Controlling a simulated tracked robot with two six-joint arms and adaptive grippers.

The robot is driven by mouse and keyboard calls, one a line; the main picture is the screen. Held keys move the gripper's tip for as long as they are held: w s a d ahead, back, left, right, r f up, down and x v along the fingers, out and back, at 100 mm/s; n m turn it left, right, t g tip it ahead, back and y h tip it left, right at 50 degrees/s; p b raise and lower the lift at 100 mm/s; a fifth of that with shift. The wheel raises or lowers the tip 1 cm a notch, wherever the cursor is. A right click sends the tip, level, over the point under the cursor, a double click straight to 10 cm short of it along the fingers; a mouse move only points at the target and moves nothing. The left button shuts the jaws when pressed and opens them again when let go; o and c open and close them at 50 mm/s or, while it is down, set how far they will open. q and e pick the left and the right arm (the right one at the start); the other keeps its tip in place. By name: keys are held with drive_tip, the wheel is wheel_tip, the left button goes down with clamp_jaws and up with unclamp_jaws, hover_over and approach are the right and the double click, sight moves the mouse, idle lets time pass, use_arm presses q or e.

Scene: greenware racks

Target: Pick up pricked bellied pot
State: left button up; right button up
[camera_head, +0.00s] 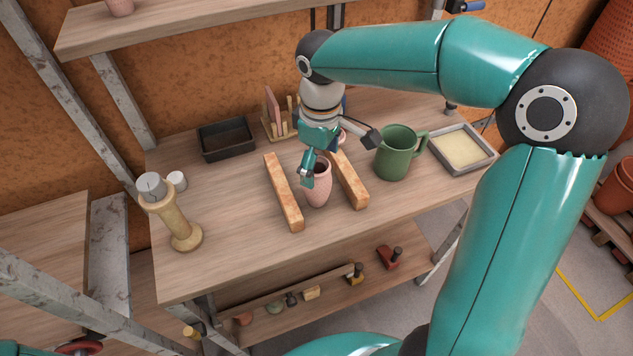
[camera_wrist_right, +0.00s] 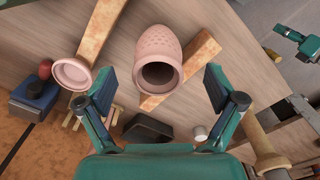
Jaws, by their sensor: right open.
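The pricked bellied pot (camera_head: 318,190) is pink and stands upright between two wooden bars. In the right wrist view the pot (camera_wrist_right: 160,45) shows a dotted wall and a dark open mouth facing the camera. My right gripper (camera_head: 313,165) is at the pot's rim in the head view. In the wrist view its fingers (camera_wrist_right: 162,90) are spread apart to either side of the pot's mouth, with visible gaps and nothing held. A teal part at the top right of the wrist view looks like my left gripper (camera_wrist_right: 297,40); its jaws are too small to read.
The wooden bars (camera_head: 284,192) (camera_head: 350,180) flank the pot. A green mug (camera_head: 396,155) and a shallow tray (camera_head: 488,155) stand to the right. A dark tray (camera_head: 226,140) is behind left, a turned wooden stand (camera_head: 180,225) at left. Another pink vessel (camera_wrist_right: 72,75) shows in the wrist view.

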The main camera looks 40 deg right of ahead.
drive_tip(key=shift+s+f, duration=0.1)
drive_tip(key=shift+f, duration=0.8)
drive_tip(key=f, duration=0.2)
drive_tip(key=w+f, duration=0.1)
drive_tip(key=f, duration=0.1)
drive_tip(key=shift+f+p, duration=0.15)
drive_tip(key=shift+p, duration=0.2)
drive_tip(key=shift+f, duration=0.6)
drive_tip(key=c, duration=1.4)
drive_tip(key=shift+r, duration=0.1)
drive_tip(key=shift+c, duration=0.2)
